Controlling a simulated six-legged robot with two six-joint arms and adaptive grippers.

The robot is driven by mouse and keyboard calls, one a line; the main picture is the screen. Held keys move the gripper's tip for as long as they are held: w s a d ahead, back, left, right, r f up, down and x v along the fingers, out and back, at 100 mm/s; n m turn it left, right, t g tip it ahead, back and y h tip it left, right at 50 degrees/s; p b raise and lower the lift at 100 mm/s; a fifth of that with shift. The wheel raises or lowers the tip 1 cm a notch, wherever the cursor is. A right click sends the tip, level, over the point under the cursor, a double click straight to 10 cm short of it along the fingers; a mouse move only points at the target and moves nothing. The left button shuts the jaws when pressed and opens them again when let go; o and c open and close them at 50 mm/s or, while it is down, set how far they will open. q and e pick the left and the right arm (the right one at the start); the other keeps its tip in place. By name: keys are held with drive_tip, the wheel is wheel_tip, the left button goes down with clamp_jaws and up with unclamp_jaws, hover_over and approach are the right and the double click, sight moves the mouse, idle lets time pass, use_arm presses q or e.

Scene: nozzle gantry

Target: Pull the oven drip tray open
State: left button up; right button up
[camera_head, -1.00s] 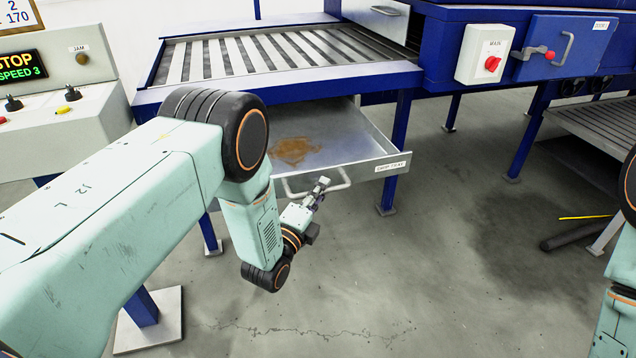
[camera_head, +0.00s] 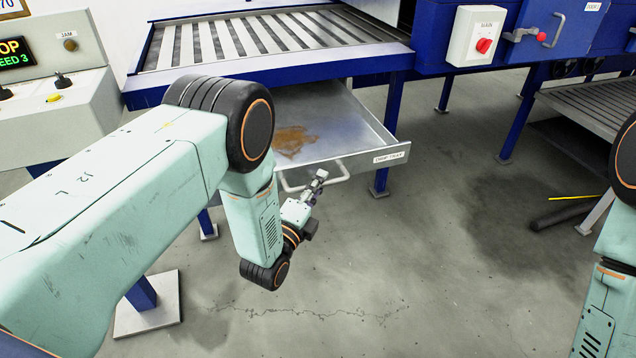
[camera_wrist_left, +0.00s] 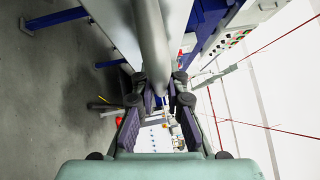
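The drip tray (camera_head: 345,138) is a shallow metal drawer with a brown stain on its floor. It stands partly out from under the slatted oven conveyor, and its front carries a white label. Its pale bar handle (camera_head: 342,172) is on the front face. My left gripper (camera_head: 319,178) is at this handle. In the left wrist view the grey handle bar (camera_wrist_left: 154,45) runs between the fingers of my left gripper (camera_wrist_left: 157,98), which are closed in on both sides of it. My right arm shows at the right edge; its gripper is out of view.
The blue frame's leg (camera_head: 388,140) stands just right of the tray. A control console (camera_head: 60,90) is at the left. A white switch box (camera_head: 478,36) with a red knob is at the upper right. A dark rod (camera_head: 562,214) lies on the floor. Floor before the tray is clear.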

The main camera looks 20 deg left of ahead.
use_arm(q)
drive_tip(key=o, duration=0.4)
drive_tip(key=shift+o, duration=0.2)
drive_tip(key=v, duration=0.7)
drive_tip(key=shift+s, duration=0.25)
